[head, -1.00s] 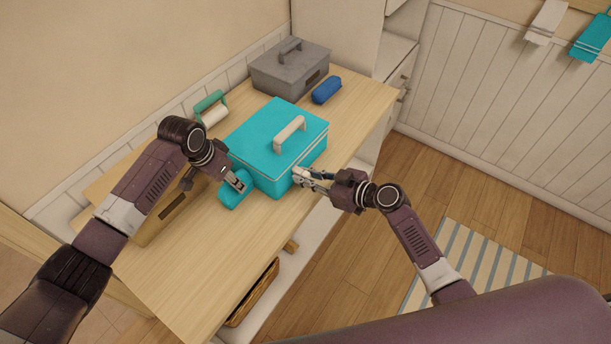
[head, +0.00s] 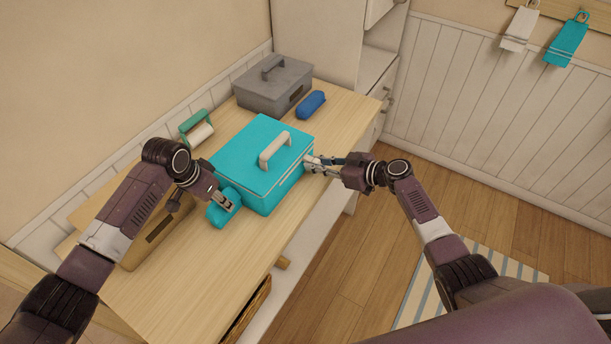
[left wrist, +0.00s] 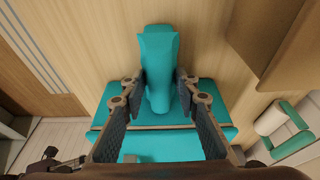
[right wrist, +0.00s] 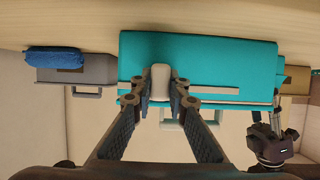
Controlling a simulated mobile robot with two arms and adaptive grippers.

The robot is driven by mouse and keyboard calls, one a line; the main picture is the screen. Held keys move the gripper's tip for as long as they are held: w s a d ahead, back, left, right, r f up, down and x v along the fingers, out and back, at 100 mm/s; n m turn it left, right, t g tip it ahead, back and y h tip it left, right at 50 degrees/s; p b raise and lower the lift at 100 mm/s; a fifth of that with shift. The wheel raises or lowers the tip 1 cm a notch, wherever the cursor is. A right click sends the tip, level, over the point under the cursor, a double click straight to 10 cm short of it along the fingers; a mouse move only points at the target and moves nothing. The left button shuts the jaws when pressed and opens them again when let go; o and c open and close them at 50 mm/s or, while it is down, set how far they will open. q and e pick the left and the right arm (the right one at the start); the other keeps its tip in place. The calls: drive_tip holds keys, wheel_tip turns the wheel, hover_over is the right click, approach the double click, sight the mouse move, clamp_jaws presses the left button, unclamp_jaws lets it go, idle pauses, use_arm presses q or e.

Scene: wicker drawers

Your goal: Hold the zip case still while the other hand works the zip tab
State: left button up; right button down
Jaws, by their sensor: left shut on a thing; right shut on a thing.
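The teal zip case (head: 250,150) with a pale handle on its lid stands on the wooden worktop. A pale zip line runs around its side below the lid. My left gripper (head: 225,201) is shut on the teal grip block (head: 220,214) at the case's left end; the left wrist view shows the block (left wrist: 158,60) between both fingers. My right gripper (head: 316,163) is at the case's right end, shut on the pale zip tab. In the right wrist view the tab (right wrist: 160,82) sits between the fingertips, level with the zip line.
A grey box (head: 272,88) with a handle and a blue pouch (head: 311,105) stand behind the case. A green-handled roller (head: 198,130) lies at the wall side. A brown box (head: 155,232) is under my left arm. The front worktop (head: 190,290) is clear.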

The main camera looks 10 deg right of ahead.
use_arm(q)
drive_tip(key=shift+a, duration=0.1)
use_arm(e)
drive_tip(key=w+d, duration=0.3)
drive_tip(key=d, duration=0.1)
drive_tip(key=shift+w+d+f, duration=0.2)
drive_tip(key=shift+w+d, duration=0.1)
drive_tip(key=shift+w, duration=0.1)
drive_tip(key=shift+w+d, duration=0.2)
drive_tip(key=shift+d, duration=0.05)
use_arm(q)
drive_tip(key=shift+a, duration=0.1)
use_arm(e)
drive_tip(key=shift+d+r, duration=0.1)
drive_tip(key=c, duration=1.8)
unclamp_jaws()
drive_tip(key=shift+c, duration=0.2)
drive_tip(key=shift+r, duration=0.1)
use_arm(q)
drive_tip(key=shift+d, duration=0.25)
use_arm(e)
drive_tip(key=v, duration=1.1)
drive_tip(key=shift+s+d, duration=0.25)
drive_tip(key=shift+s, duration=0.05)
